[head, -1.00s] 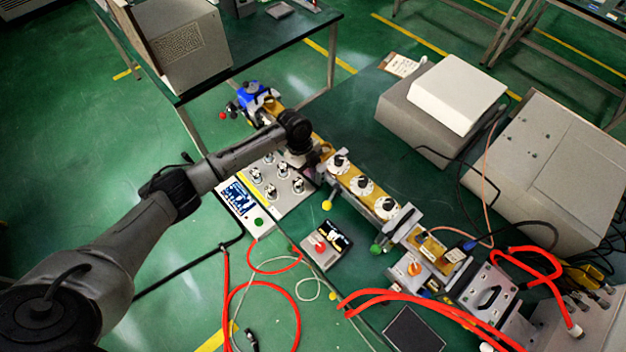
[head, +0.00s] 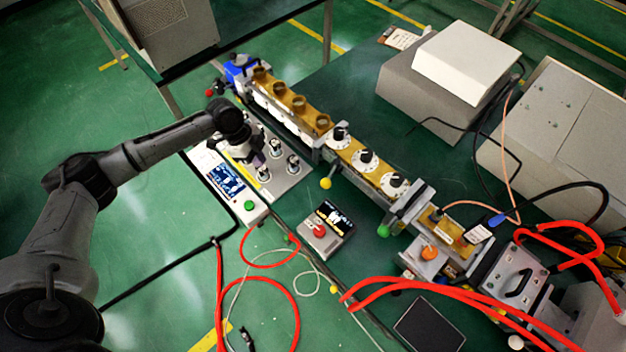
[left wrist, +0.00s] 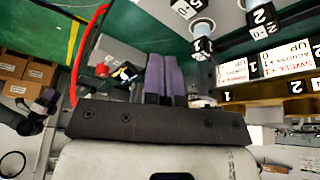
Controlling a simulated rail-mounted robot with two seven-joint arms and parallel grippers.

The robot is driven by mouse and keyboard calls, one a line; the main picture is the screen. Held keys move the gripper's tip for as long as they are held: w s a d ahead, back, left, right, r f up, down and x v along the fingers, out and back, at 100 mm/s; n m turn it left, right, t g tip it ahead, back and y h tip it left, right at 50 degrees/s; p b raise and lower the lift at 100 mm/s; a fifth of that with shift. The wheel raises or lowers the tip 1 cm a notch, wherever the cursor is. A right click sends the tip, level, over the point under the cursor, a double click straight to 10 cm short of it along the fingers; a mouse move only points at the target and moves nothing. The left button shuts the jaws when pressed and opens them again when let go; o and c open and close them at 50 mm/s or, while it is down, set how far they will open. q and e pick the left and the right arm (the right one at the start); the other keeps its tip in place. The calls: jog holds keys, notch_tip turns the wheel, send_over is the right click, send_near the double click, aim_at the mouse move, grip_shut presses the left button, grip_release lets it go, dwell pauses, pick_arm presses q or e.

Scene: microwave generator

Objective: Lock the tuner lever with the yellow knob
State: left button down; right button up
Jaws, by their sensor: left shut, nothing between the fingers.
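The yellow knob (head: 325,183) is a small ball on a short lever at the front side of the waveguide row, near the left end of the tuner section (head: 366,160) with its white dials. I cannot tell from this whether the lever is locked. My left gripper (head: 257,163) is over the control panel (head: 290,182) with silver knobs, to the left of the yellow knob and apart from it. In the left wrist view its purple fingers (left wrist: 162,78) are together and empty. I cannot make out the yellow knob in that view. My right gripper is out of view.
A green knob (head: 383,231) and an orange knob (head: 429,252) are farther right along the row. A small box with a red button (head: 319,230) sits in front. Red hoses (head: 420,287) cross the front right. Brass cylinders (head: 298,103) stand behind the panel.

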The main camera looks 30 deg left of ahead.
aim_at(331, 174)
pick_arm(q)
jog(key=w+d+r+n+t+h, duration=0.35)
jog(key=d+n, duration=0.25)
jog(key=n, duration=0.5)
jog(key=w+d+f, duration=0.2)
jog(key=d+f, duration=0.4)
jog(key=d, duration=0.3)
jog(key=shift+f+y, duration=0.2)
jog(key=shift+y, duration=0.15)
jog(key=shift+g, duration=0.25)
